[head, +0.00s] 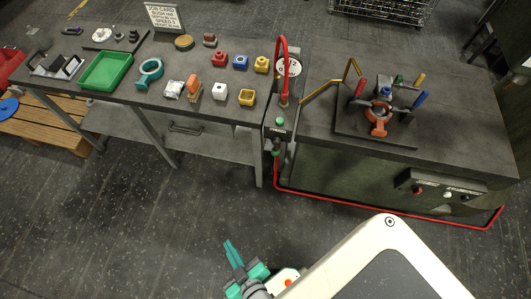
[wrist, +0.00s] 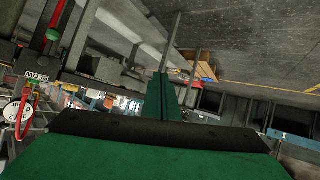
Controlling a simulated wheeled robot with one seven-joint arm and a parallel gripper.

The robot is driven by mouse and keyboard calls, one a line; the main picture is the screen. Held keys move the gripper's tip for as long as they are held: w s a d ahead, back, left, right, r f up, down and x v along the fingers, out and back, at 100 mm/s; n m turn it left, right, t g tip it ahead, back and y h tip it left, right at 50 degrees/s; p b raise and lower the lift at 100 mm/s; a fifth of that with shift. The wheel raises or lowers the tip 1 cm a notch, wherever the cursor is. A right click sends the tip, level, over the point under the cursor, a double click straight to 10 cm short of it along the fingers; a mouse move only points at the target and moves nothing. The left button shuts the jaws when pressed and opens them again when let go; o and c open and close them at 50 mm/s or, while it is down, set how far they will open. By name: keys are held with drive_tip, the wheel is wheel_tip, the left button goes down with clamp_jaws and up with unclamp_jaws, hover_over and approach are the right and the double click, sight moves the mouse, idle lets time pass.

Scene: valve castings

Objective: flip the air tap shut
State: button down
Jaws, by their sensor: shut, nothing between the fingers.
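The air post stands at the bench's front edge in the head view, with a red hose (head: 283,62) looping up and a round white gauge (head: 288,67). A small green-topped fitting (head: 279,122), which looks like the air tap, sits low on the front; its lever position is too small to tell. In the wrist view a "BLOW" label (wrist: 37,88) and the gauge (wrist: 15,113) show at the left, tilted. My gripper (head: 229,245) is shut and empty, over the floor in front of the bench and apart from the post. Its green fingers (wrist: 163,98) also show in the wrist view.
The left bench holds a green tray (head: 106,70), a teal ring (head: 149,73) and several coloured blocks. A fixture with an orange casting (head: 379,116) stands on the right bench. A red line (head: 345,203) runs low along its front. The floor before the left bench is clear.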

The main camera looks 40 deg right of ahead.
drive_tip(key=w+d+f+g+h, duration=0.45)
drive_tip(key=w+d+f, duration=0.25)
drive_tip(key=w+f, duration=0.55)
drive_tip(key=w+d+r+m+g+h, duration=0.5)
drive_tip(key=w+d+r+h, duration=0.4)
drive_tip(key=w+d+r, duration=0.3)
drive_tip(key=shift+r, duration=0.15)
drive_tip(key=shift+g, duration=0.25)
approach(276, 147)
drive_tip(key=w+d+f, duration=0.2)
drive_tip(key=w+f, duration=0.2)
drive_tip(key=w, duration=0.1)
drive_tip(key=shift+s+d+f, duration=0.5)
drive_tip(key=shift+d+f, duration=0.05)
drive_tip(key=shift+d, duration=0.25)
drive_tip(key=shift+s+d+f, duration=0.5)
drive_tip(key=shift+s+d, duration=0.05)
drive_tip(key=shift+d, duration=0.25)
